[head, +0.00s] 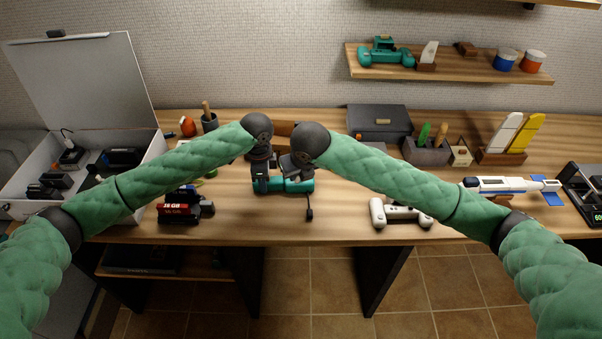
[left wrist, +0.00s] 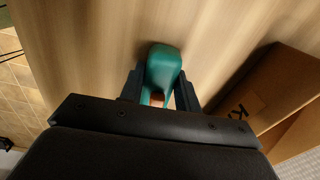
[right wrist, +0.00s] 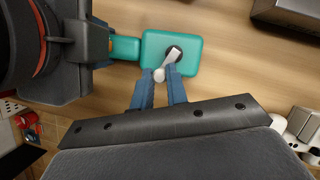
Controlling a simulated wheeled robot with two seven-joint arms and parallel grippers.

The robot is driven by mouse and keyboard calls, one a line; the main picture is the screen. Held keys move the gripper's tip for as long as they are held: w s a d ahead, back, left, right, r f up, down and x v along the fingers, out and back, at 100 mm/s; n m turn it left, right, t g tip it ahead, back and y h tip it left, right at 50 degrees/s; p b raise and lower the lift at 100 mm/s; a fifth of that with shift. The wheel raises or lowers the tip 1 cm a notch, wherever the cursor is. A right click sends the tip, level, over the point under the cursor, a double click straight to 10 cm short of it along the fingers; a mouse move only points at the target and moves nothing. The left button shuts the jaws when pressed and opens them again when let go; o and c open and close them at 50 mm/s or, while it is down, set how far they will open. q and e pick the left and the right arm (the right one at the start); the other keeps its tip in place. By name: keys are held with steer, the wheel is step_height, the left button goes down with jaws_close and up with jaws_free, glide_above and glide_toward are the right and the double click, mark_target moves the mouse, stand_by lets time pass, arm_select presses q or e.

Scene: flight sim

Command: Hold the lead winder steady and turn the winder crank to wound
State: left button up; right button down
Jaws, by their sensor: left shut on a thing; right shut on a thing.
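The teal lead winder (head: 300,185) lies on the wooden table at the centre of the head view, partly hidden by my arms. My left gripper (head: 262,183) is shut on its left end, and the left wrist view shows the teal end (left wrist: 163,70) between the fingers (left wrist: 160,95). In the right wrist view the winder's wider end (right wrist: 190,50) carries a white crank (right wrist: 168,66) on a dark hub. My right gripper (right wrist: 160,88) is shut on the crank's knob. A dark lead end (head: 309,214) hangs toward the table's front.
A white game controller (head: 400,213) lies to the right and a black-and-red box (head: 180,207) to the left. An open white case (head: 85,170) stands far left. A cardboard box (left wrist: 285,90) is near my left gripper. The front middle of the table is mostly clear.

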steer(key=shift+w+a+m+h, duration=0.1)
steer(key=shift+a+m+h, duration=0.15)
steer(key=shift+m, duration=0.45)
steer(key=shift+w+a+m+h, duration=0.1)
steer(key=shift+m+h, duration=0.2)
steer(key=shift+m, duration=0.4)
steer(key=shift+w+a+m+h, duration=0.1)
steer(key=shift+a+m+h, duration=0.15)
steer(key=shift+m, duration=0.45)
steer(key=c, duration=1.4)
jaws_free()
steer(key=shift+o, duration=0.2)
steer(key=v, duration=1.2)
steer(key=shift+s+f, duration=0.1)
steer(key=shift+c, duration=0.2)
